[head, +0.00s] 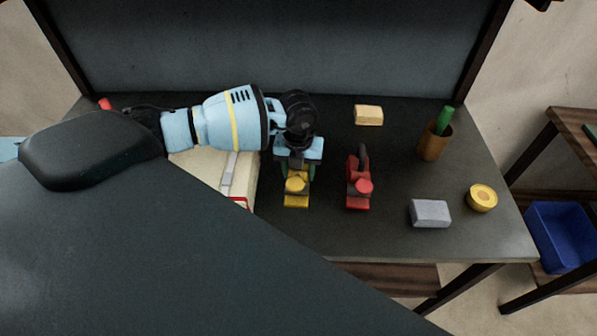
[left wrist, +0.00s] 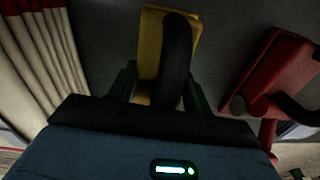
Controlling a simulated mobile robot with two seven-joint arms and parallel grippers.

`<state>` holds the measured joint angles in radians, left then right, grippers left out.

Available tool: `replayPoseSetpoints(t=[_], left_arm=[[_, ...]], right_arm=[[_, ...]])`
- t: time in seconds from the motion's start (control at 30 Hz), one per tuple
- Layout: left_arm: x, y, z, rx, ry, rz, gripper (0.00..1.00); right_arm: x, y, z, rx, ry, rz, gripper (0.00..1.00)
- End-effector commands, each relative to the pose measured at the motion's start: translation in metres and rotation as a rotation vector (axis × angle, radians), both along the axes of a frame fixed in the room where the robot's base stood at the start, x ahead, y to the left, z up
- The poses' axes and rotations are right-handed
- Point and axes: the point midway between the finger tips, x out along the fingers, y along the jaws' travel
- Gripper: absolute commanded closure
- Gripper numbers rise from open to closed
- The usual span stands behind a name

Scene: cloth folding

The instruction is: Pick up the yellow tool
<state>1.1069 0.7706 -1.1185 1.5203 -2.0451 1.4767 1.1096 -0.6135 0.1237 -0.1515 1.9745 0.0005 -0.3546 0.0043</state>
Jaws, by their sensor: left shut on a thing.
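The yellow tool (head: 296,192) stands on the dark table in the head view, with a yellow base and a dark handle. My left gripper (head: 297,165) is above and around its rear part, coming from the left. In the left wrist view, the yellow tool (left wrist: 152,48) and its black curved handle lie between the two dark green fingers of my left gripper (left wrist: 158,88). The gripper is shut on the tool. Its hand hides part of the tool in the head view. I cannot tell whether the tool is clear of the table. My right gripper is not in view.
A red tool (head: 359,186) stands close to the right of the yellow one. A cream box (head: 240,178) is close on the left. A grey block (head: 430,212), a yellow roll (head: 482,198), a brown cup (head: 433,143) and a tan block (head: 368,115) are farther right.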

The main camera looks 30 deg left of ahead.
Motion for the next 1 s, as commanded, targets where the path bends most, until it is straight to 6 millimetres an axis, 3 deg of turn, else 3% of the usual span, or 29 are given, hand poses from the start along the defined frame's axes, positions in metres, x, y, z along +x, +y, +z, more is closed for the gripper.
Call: replayPoseSetpoints(t=[0.17, 0.43, 0.67, 1.0], left_arm=[[0.001, 0.000, 0.009, -0.001, -0.005, 0.000, 1.00], [0.002, 0.000, 0.039, -0.001, -0.007, 0.000, 1.00], [-0.027, -0.013, 0.041, -0.001, -0.005, -0.002, 1.00], [-0.090, -0.044, 0.047, -0.001, -0.004, -0.004, 1.00]], right_arm=[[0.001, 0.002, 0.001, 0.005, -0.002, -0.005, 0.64], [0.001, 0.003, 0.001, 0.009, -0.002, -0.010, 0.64], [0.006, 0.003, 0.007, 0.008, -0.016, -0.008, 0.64], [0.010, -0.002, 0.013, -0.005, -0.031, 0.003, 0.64]])
